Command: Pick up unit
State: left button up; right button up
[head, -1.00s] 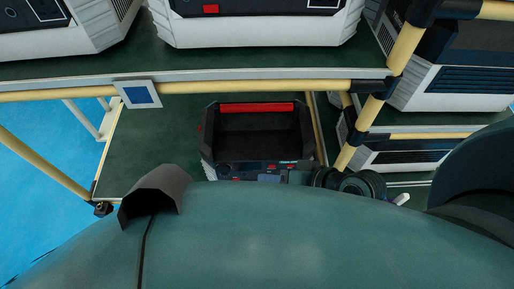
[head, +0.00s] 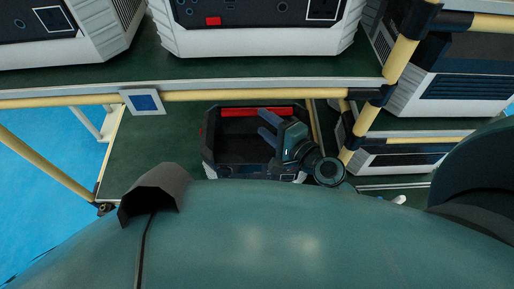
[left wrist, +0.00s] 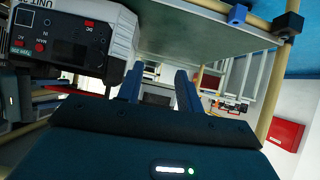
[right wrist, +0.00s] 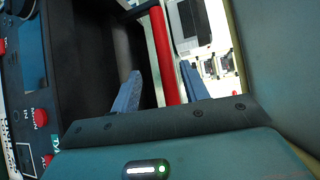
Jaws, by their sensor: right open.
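The dark unit with a red handle bar (head: 210,150) sits on the green lower shelf in the head view. My right gripper (head: 261,125) is open over its right part, fingers pointing left near the red bar (head: 240,112). In the right wrist view the red bar (right wrist: 162,50) runs between the two open fingers (right wrist: 160,70); I cannot tell how deep it sits between them. The unit's panel with red buttons (right wrist: 38,118) shows at the left there. My left gripper (left wrist: 156,78) is open and empty in the left wrist view; it is outside the head view.
White-cased units (head: 260,42) stand on the upper shelf, and more stand on the rack at right (head: 455,88). Yellow rack tubes (head: 240,95) border the lower shelf opening. Another unit (left wrist: 80,45) is close to the left gripper. Green shelf (head: 150,140) is bare left of the dark unit.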

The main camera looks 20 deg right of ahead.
aim_at(254, 112)
jog(key=x, duration=0.3)
jog(key=p+x, duration=0.1)
jog(key=x, duration=0.1)
jog(key=shift+w+r, duration=0.25)
jog(key=shift+w, duration=0.15)
jog(key=shift+c, duration=0.3)
grip_shut()
dwell(0.7)
